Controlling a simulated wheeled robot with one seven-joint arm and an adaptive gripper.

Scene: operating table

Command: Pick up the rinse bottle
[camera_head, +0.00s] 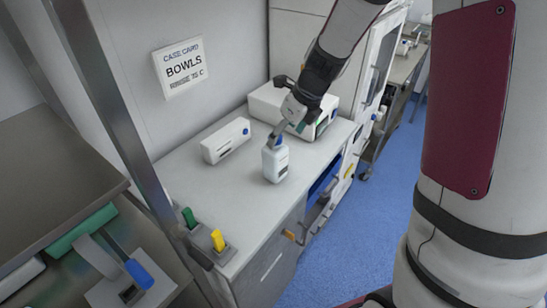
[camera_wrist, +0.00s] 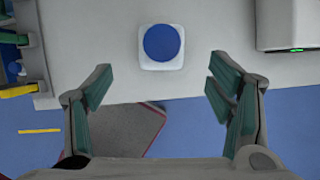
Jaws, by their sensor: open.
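The rinse bottle (camera_head: 275,165) is a white, squarish bottle with a blue cap, standing upright on the light grey counter (camera_head: 240,180). In the wrist view I look down on its round blue cap and white shoulders (camera_wrist: 163,43), just above the picture's centre. My gripper (camera_wrist: 160,90) is open and empty, its green-padded fingers wide apart. The bottle lies beyond the fingertips, roughly midway between them sideways. In the head view my gripper (camera_head: 284,128) is close to the bottle's cap and partly overlaps it; I cannot tell whether they touch.
A small white box (camera_head: 225,141) with a blue spot stands left of the bottle. A larger white unit (camera_head: 265,103) stands behind; a green-lit white unit (camera_wrist: 285,28) shows at right in the wrist view. Green (camera_head: 190,217) and yellow (camera_head: 218,240) handles stand at the counter's near end.

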